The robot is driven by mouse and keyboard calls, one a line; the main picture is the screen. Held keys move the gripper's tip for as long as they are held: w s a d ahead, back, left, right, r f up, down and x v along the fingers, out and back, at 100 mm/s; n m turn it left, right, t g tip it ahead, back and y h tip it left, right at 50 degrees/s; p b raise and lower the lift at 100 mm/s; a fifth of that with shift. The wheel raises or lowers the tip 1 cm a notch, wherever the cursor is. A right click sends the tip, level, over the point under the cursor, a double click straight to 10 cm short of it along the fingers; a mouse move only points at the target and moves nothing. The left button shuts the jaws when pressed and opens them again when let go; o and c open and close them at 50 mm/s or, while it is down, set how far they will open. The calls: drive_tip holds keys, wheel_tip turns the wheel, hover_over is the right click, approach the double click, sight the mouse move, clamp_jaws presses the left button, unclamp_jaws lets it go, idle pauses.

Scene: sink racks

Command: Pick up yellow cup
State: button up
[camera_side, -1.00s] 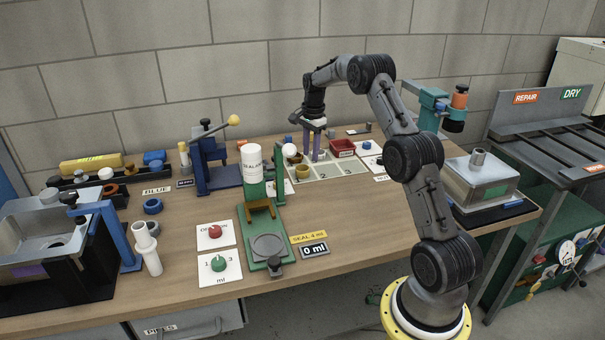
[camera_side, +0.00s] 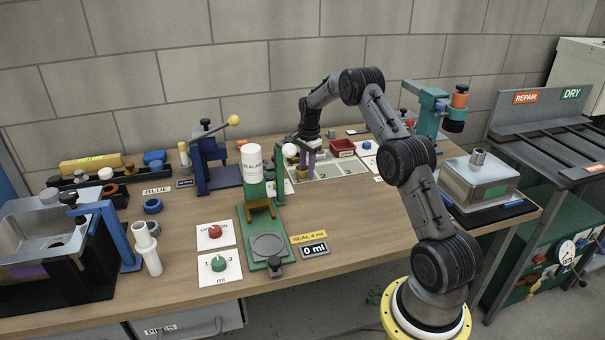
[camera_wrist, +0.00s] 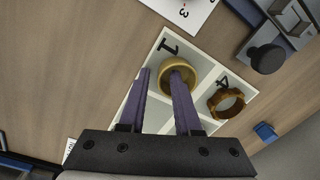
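The yellow cup (camera_wrist: 178,67) is a small round golden cup, standing in the compartment marked 1 of a pale divided tray (camera_wrist: 215,75). My gripper (camera_wrist: 160,72) is open, with two purple fingers. In the wrist view one fingertip overlaps the inside of the cup and the other is just outside its left rim, so the cup's wall lies between them. I cannot tell whether either finger touches it. In the side view my gripper (camera_side: 307,172) is low over the tray's left end, and the fingers largely hide the cup.
A brown ring (camera_wrist: 226,103) sits in the compartment marked 4, beside the cup. A green stand with a white bottle (camera_side: 252,164) is left of my gripper in the side view.

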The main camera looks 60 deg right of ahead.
clamp_jaws()
drive_tip(key=shift+r, duration=0.2)
